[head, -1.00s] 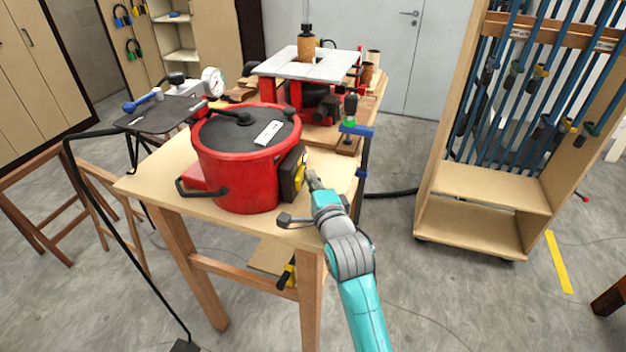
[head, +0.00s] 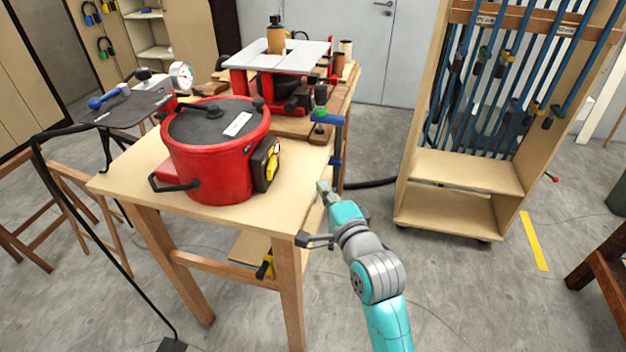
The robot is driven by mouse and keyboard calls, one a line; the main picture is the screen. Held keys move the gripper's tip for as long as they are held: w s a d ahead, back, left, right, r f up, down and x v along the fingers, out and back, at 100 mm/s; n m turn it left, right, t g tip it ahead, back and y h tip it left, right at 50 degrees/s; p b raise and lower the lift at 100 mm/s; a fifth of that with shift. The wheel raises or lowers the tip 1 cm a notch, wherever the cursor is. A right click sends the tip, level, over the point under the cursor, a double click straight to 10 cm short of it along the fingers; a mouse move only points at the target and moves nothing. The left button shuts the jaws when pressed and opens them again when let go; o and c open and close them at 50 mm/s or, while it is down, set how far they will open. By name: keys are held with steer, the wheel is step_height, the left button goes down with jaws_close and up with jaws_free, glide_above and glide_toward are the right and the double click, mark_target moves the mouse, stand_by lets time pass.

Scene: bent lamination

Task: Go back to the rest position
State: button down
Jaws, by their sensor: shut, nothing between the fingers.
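My gripper (head: 324,188) is at the end of my teal and grey arm, near the right edge of the wooden workbench (head: 285,190). It is shut, small in view, and holds nothing. It is apart from the red pot (head: 205,160), which stands on the bench to its left. The pot has a black lid with a white label, and a black and yellow box (head: 265,163) on its right side. My arm comes up from the bottom of the picture, right of the bench.
A clamp with a blue bar (head: 337,145) stands at the bench's right edge, just beyond my gripper. A dark handle (head: 313,240) juts from the front corner. A clamp rack (head: 470,172) stands to the right. Open concrete floor (head: 460,285) lies between.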

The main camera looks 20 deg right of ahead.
steer(key=shift+s+d, duration=0.2)
steer(key=shift+s, duration=0.35)
steer(key=s+a+f+n+g, duration=0.1)
steer(key=s+f+n, duration=0.3)
steer(key=s+f, duration=0.5)
steer(key=s+a+f+n+g, duration=0.1)
steer(key=s+f+n, duration=0.4)
steer(key=s, duration=0.6)
steer(key=s+a+f+n+g, duration=0.1)
steer(key=s+n, duration=0.8)
steer(key=s, duration=1.5)
steer(key=shift+s+a+f, duration=0.15)
steer(key=shift+s+f, duration=0.1)
steer(key=shift+a, duration=0.1)
